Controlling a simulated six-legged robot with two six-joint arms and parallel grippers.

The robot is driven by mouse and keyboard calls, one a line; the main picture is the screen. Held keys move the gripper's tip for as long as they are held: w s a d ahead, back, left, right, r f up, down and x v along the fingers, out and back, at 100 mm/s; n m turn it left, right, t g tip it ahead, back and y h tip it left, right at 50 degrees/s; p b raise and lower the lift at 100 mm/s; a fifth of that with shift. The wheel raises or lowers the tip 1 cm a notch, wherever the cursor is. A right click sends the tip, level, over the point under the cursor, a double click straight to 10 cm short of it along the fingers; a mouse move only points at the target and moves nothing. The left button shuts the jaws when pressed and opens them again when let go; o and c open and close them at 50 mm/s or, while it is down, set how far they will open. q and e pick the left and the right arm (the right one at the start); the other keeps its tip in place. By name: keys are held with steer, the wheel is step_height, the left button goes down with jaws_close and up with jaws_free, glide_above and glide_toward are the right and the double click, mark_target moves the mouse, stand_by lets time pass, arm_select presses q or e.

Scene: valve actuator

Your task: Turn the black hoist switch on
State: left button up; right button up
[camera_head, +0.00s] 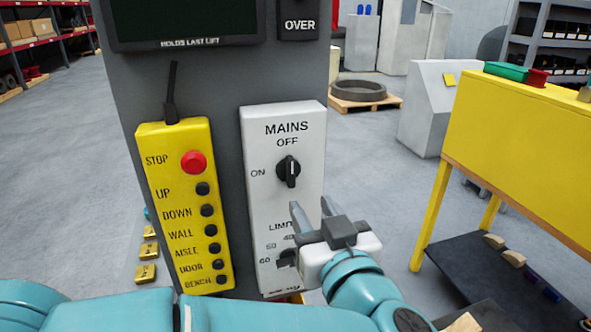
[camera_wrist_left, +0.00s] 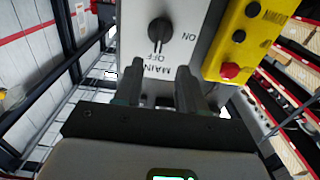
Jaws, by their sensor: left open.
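The black rotary switch (camera_head: 288,171) sits on the white MAINS panel (camera_head: 256,200), with OFF above it and ON to its left. Its handle stands upright, pointing at OFF. In the left wrist view the same switch (camera_wrist_left: 159,32) appears upside down, its handle pointing at the OFF label. My left gripper (camera_head: 312,206) is open and empty, below and slightly right of the switch, apart from it. Its two fingers (camera_wrist_left: 160,76) show in the wrist view, on the OFF side of the switch. My right gripper is not in view.
A yellow pendant (camera_head: 187,215) with a red STOP button (camera_head: 194,162) and several black buttons hangs left of the panel. A LIMIT dial (camera_head: 286,258) lower on the panel is partly hidden by my gripper. A yellow bench (camera_head: 520,150) stands at the right.

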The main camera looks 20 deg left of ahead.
mark_target(292, 173)
arm_select(q)
steer(key=p+x, duration=0.2)
steer(key=x, duration=0.8)
steer(key=shift+w+a, duration=0.1)
steer(key=shift+a, duration=0.15)
steer(key=shift+d, duration=0.15)
steer(key=shift+w, duration=0.1)
steer(key=shift+c, duration=0.6)
jaws_close()
